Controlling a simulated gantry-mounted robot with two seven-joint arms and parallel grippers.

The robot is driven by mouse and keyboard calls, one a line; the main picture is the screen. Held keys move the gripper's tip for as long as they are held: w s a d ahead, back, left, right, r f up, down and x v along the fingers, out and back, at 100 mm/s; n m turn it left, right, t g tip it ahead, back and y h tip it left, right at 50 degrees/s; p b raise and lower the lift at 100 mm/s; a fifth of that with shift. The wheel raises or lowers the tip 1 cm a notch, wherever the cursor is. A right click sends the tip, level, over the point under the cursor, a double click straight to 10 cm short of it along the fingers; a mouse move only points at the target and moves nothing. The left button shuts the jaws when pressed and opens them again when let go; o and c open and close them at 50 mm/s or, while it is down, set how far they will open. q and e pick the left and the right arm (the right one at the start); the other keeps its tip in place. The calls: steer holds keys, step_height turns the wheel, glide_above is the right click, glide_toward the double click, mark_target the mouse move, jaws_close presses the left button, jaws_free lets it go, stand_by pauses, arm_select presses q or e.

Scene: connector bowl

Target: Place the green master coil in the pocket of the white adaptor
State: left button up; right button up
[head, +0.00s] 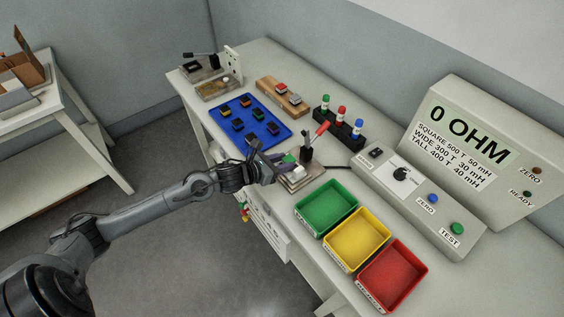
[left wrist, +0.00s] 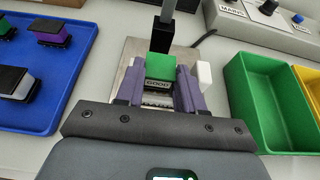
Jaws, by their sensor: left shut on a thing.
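The green master coil (left wrist: 162,66), a block with a green top and a label reading GOOD, is between the purple fingers of my left gripper (left wrist: 160,88). The gripper is shut on it over a metal base plate (left wrist: 123,84). In the head view the coil (head: 288,159) shows at the tip of my left gripper (head: 281,162). A white part (left wrist: 204,74), perhaps the adaptor, shows just right of the right finger. Its pocket is hidden, and I cannot tell whether the coil is seated. My right gripper is not in view.
A blue tray (head: 266,132) with several coils lies to the left. Green (head: 301,216), yellow (head: 329,239) and red (head: 363,279) bins stand to the right. The tester (head: 418,205) stands behind them.

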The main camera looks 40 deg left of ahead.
arm_select(q)
steer(key=shift+f, duration=0.2)
steer(key=o, duration=1.1)
steer(key=shift+r, duration=0.1)
steer(key=shift+c, duration=0.2)
